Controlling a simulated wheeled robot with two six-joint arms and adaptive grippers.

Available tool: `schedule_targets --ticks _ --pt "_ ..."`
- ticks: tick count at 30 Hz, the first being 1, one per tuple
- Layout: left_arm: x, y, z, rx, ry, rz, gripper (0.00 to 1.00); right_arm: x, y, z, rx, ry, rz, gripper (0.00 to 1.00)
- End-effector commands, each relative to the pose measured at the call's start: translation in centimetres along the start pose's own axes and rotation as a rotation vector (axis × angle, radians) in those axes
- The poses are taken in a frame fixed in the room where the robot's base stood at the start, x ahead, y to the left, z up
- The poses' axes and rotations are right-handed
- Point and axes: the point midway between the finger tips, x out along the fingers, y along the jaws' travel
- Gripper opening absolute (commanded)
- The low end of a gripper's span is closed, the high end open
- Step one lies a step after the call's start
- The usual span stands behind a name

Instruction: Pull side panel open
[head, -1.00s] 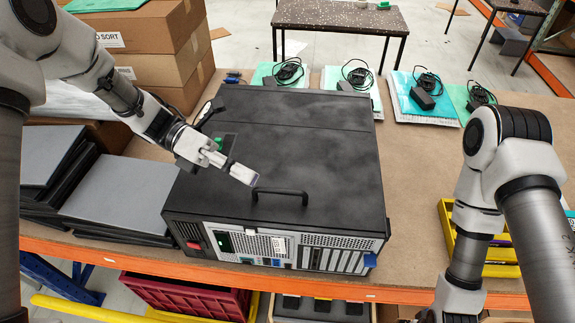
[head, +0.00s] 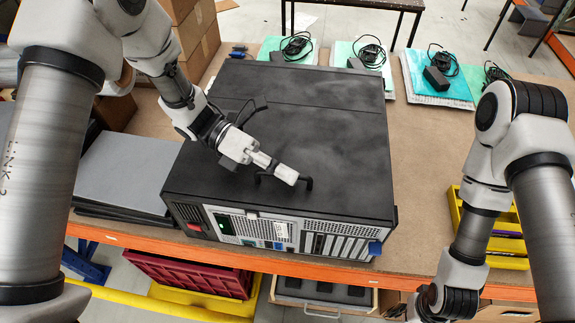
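A black computer case (head: 330,125) lies on its side on the workbench, with its side panel facing up. Its rear ports face the bench's front edge. A black handle (head: 307,183) stands on the panel near that edge. My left gripper (head: 287,174) is over the handle, its fingers covering the handle's middle. Both ends of the handle show beside and below the fingers. The view does not show whether the fingers are parted or touch the handle. The panel lies flat on the case. My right arm comes in at the right, and its gripper is out of view below.
Grey laptops (head: 125,175) are stacked left of the case. A yellow bin (head: 508,262) is at the right, partly behind my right arm. The brown bench top right of the case is clear.

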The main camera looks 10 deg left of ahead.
Motion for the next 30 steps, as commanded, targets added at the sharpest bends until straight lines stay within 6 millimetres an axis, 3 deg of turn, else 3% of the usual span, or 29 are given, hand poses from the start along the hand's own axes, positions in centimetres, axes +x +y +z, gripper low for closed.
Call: schedule_targets --ticks 8,11,22,30 --pt "0.6 0.1 0.0 0.001 -0.002 0.0 0.23 -0.2 0.0 0.0 0.0 -0.001 0.0 0.0" --pt "0.6 0.0 0.0 0.001 -0.002 0.0 0.0 -0.2 0.0 0.0 0.0 0.0 0.0 0.0" --pt "0.4 -0.6 0.5 0.002 -0.002 0.0 0.0 -0.4 0.0 0.0 0.0 0.0 0.0 0.0" --pt "-0.8 -4.0 3.4 0.007 -0.003 0.001 0.0 -1.2 0.0 0.0 0.0 -0.001 0.0 0.0"
